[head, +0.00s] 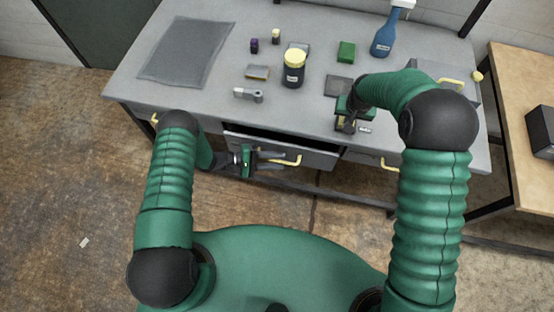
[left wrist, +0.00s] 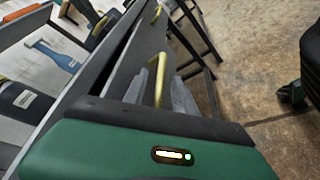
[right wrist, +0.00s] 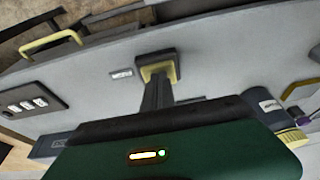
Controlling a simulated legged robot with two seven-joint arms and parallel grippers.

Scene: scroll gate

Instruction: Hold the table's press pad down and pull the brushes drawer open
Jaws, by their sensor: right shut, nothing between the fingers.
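The table's middle drawer (head: 322,158) stands partly open, with a dark gap above its front. Its label is too small to read. Its yellow handle (head: 294,161) also shows in the left wrist view (left wrist: 160,75). My left gripper (head: 270,160) is at this handle, its fingers apart on either side of it. The press pad (right wrist: 172,56), dark with a yellow rim, is on the tabletop at the front right. My right gripper (head: 348,128) is shut and points down onto the pad, its fingertips at the pad's middle. The arm partly hides the pad in the head view.
A second table (head: 515,90) stands at the right. Floor in front of the drawer is clear.

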